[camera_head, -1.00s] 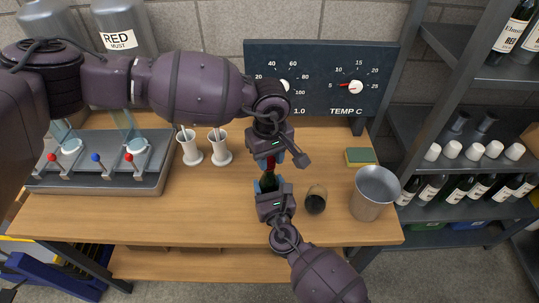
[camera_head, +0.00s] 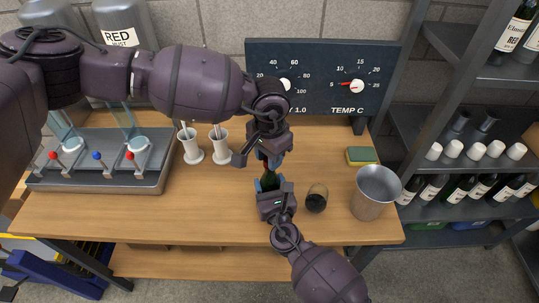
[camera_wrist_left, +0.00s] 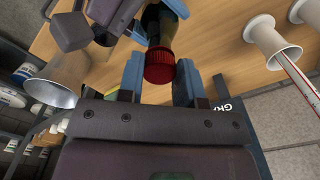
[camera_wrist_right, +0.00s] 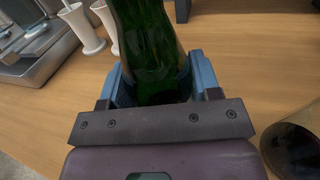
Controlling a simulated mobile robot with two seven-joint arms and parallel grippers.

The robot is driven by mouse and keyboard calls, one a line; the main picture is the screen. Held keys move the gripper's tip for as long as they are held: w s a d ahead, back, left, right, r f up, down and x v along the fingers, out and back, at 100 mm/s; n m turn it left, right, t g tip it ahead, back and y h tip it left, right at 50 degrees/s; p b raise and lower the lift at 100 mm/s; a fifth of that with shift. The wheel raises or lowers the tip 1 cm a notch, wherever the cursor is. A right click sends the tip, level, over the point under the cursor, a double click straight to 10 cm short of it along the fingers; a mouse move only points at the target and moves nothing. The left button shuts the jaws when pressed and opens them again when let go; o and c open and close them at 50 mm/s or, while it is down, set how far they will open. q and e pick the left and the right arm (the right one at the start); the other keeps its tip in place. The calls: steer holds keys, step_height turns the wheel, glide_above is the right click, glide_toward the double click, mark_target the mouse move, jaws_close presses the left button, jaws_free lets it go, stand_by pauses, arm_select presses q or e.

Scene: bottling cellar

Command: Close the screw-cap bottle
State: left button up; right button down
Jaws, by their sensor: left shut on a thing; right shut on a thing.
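The green glass bottle (camera_wrist_right: 150,45) stands over the table, and my right gripper (camera_head: 268,184) is shut around its body from the front. A small piece of the green bottle (camera_head: 269,174) shows between my two grippers in the head view. The red screw cap (camera_wrist_left: 159,66) is at the top of the bottle neck in the left wrist view. My left gripper (camera_head: 271,160) is above the bottle and shut on the cap, with one blue finger at each side. In the head view the left gripper hides the cap. The thread under the cap is hidden.
Two white cups (camera_head: 192,146) with thin rods are at the left, beside the lever unit (camera_head: 105,165). A green-yellow sponge (camera_head: 361,156) lies at the back right.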

arm_select(q)
steer(key=m, duration=0.5)
steer(key=o, duration=0.9)
steer(key=shift+r, duration=2.3)
